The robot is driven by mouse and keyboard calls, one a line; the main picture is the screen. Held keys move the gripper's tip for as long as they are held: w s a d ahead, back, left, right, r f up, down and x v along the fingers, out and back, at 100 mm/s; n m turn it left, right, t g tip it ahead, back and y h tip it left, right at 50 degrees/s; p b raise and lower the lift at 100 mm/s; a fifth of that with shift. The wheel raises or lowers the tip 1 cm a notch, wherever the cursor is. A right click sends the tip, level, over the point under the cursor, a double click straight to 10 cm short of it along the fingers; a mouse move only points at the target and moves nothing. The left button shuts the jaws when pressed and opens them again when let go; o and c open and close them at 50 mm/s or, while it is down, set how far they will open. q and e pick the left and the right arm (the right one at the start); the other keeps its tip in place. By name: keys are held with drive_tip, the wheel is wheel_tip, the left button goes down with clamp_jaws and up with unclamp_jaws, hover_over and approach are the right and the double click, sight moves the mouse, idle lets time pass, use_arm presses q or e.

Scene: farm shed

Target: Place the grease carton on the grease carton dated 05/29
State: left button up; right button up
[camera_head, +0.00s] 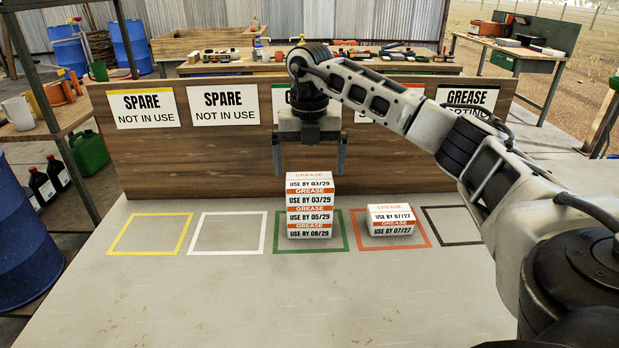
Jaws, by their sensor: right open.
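A stack of white and orange grease cartons stands upright inside the green square (341,248). From the top, the labels read 03/29 (309,184), 03/29 (309,200), 05/29 (309,217) and what looks like 08/29 (309,233). My right gripper (309,170) is open, pointing down over this stack. Its fingers are spread wider than the top carton, with the tips about level with its top. I cannot tell whether they touch it. My left gripper is not in view.
The yellow square (120,245), white square (196,252) and black square (430,213) look empty. A wooden board with signs (200,160) stands behind. The tabletop's front (260,305) is clear.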

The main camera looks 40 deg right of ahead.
sight(310, 178)
wheel_tip(310, 178, up, 8)
drive_tip(key=shift+p, duration=0.35)
idle(0.4)
